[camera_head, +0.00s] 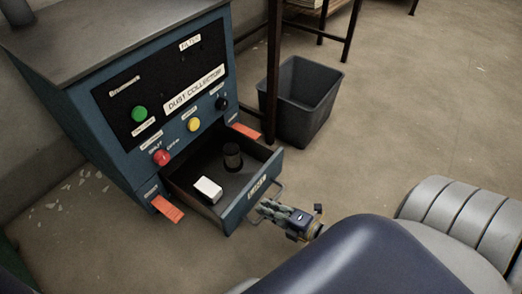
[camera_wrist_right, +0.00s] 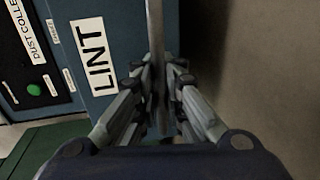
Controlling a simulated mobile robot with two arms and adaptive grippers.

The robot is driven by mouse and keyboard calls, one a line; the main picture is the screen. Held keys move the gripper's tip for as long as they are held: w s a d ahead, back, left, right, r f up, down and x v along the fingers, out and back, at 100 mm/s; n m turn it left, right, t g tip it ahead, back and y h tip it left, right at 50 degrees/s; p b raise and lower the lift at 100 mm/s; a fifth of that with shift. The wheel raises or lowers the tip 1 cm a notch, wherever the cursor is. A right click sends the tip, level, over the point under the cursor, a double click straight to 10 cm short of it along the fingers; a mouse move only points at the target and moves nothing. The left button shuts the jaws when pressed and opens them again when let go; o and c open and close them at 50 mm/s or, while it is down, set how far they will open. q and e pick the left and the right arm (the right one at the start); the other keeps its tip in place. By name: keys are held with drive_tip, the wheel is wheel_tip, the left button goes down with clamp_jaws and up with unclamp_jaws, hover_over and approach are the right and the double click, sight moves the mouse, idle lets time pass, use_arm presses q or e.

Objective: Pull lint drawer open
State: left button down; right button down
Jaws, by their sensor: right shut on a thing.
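The lint drawer (camera_head: 253,193) stands well out of the blue dust collector (camera_head: 78,92) in the head view. A white block (camera_head: 208,189) and a dark cylinder (camera_head: 232,156) are inside it. My right gripper (camera_head: 268,206) is at the drawer's front, shut on the drawer's metal handle. In the right wrist view the handle bar (camera_wrist_right: 156,60) runs between the fingers, beside the white LINT label (camera_wrist_right: 93,57). The fingertips partly hide the bar. My left gripper is not in view.
Orange tabs (camera_head: 167,208) stick out beside the drawer opening. A dark bin (camera_head: 302,100) stands on the floor to the right, by a table leg (camera_head: 273,75). The floor to the right of the bin is clear.

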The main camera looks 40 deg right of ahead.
drive_tip(key=shift+r, duration=0.1)
drive_tip(key=c, duration=1.7)
unclamp_jaws()
drive_tip(key=v, duration=1.2)
